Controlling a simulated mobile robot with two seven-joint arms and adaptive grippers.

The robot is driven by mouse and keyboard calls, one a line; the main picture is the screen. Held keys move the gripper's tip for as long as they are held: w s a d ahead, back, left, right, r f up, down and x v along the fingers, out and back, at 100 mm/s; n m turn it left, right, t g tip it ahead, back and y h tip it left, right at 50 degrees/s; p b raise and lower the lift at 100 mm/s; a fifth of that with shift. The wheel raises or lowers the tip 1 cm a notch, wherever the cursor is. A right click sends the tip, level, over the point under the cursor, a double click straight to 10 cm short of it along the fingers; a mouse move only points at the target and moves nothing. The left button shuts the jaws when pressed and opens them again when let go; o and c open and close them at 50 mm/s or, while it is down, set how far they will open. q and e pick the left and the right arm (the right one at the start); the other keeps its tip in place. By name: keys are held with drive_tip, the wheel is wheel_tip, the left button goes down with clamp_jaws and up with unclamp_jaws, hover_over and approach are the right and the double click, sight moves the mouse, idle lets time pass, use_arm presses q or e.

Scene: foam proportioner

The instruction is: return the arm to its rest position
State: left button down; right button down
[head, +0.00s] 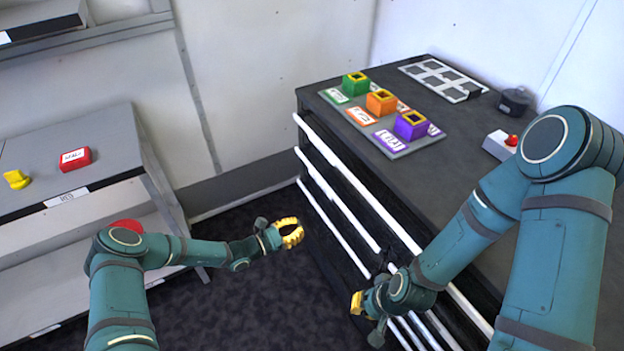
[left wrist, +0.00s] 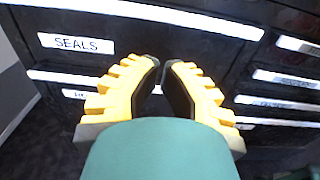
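My left arm comes in from the left in the head view. Its gripper (head: 291,232) hangs over the dark floor in front of the drawer cabinet, empty, with a gap between its yellow fingers. The left wrist view shows the two ribbed fingers (left wrist: 164,64) with a narrow gap between their tips and nothing between them. Behind them are drawer fronts, one labelled SEALS (left wrist: 76,43). My right arm reaches down over the cabinet's front edge. Its gripper (head: 357,303) is low beside the drawers, seen from the side, so its finger opening is unclear.
The black cabinet (head: 462,172) carries a mat with green (head: 355,85), orange (head: 381,103) and purple (head: 411,126) blocks, a grey grid rack (head: 440,80) and a red-button box (head: 500,145). A grey bench (head: 110,130) at left holds red (head: 75,160) and yellow (head: 16,179) items. Floor between is clear.

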use_arm(q)
drive_tip(key=shift+s, duration=0.1)
drive_tip(key=s+d+f+m+g+y, duration=0.1)
drive_tip(key=s+d+m+g+y, duration=0.2)
drive_tip(key=s+m+g, duration=0.45)
drive_tip(key=s+d+f+m+g+y, duration=0.1)
drive_tip(key=s+d+m+g+y, duration=0.3)
drive_tip(key=s, duration=0.6)
drive_tip(key=s+a+r+m+t+y, duration=0.3)
drive_tip(key=s+a+r+m, duration=0.3)
drive_tip(key=m, duration=0.5)
drive_tip(key=shift+s+a+r+m+y, duration=0.4)
drive_tip(key=shift+s+a+y, duration=0.2)
drive_tip(key=shift+a, duration=0.5)
